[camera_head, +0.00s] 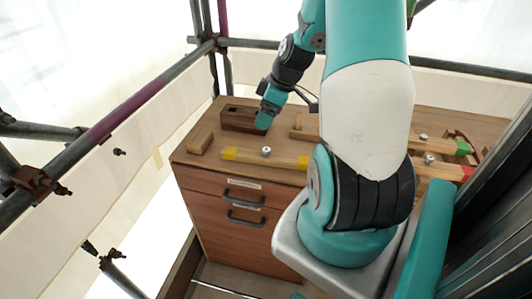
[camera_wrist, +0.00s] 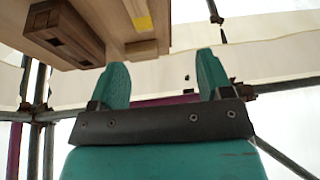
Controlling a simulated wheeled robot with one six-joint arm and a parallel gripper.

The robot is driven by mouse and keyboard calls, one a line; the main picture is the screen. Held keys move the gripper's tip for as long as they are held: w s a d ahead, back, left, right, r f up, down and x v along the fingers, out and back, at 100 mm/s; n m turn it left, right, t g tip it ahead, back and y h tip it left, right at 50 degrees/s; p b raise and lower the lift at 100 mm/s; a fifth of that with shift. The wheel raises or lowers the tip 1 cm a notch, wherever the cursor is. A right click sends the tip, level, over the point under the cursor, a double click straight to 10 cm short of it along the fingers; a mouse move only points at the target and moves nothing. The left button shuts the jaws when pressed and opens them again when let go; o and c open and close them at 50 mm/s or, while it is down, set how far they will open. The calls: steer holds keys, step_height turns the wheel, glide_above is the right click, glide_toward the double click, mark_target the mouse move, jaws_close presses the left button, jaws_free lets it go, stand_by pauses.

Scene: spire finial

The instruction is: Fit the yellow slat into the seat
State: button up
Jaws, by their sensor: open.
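The yellow slat (camera_head: 272,157), a pale wooden bar with a yellow left end and a round metal knob on top, lies near the cabinet top's front edge. Its yellow band also shows at the top of the wrist view (camera_wrist: 142,23). A dark brown slotted block (camera_head: 238,119), which looks like the seat, is at the back left; it shows at upper left in the wrist view (camera_wrist: 66,34). My gripper (camera_head: 264,122) is just right of this block in the head view. In the wrist view its teal fingers (camera_wrist: 162,65) are wide apart with nothing between them.
A small pale block (camera_head: 200,142) sits at the left corner. Slats with green (camera_head: 462,148) and red (camera_head: 468,171) ends lie at right, partly hidden by my arm. Scaffold poles (camera_head: 110,122) stand beyond the left edge. The left front corner has some bare room.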

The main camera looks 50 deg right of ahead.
glide_toward(267, 149)
steer(key=shift+h, duration=0.3)
steer(key=p+x, duration=0.1)
steer(key=x, duration=0.2)
steer(key=a+p+x, duration=0.1)
steer(key=x, duration=0.2)
steer(key=shift+w+a+f+p, duration=0.1)
steer(key=shift+a+f+p, duration=0.1)
steer(key=shift+p, duration=0.2)
steer(key=shift+d+p+x, duration=0.2)
steer(key=shift+p+x, duration=0.35)
steer(key=shift+x, duration=0.9)
steer(key=shift+d+p+x, duration=0.15)
steer(key=shift+p+x, duration=0.4)
steer(key=shift+x, duration=0.95)
steer(key=c, duration=1)
steer(key=shift+c, duration=0.5)
steer(key=shift+r, duration=0.1)
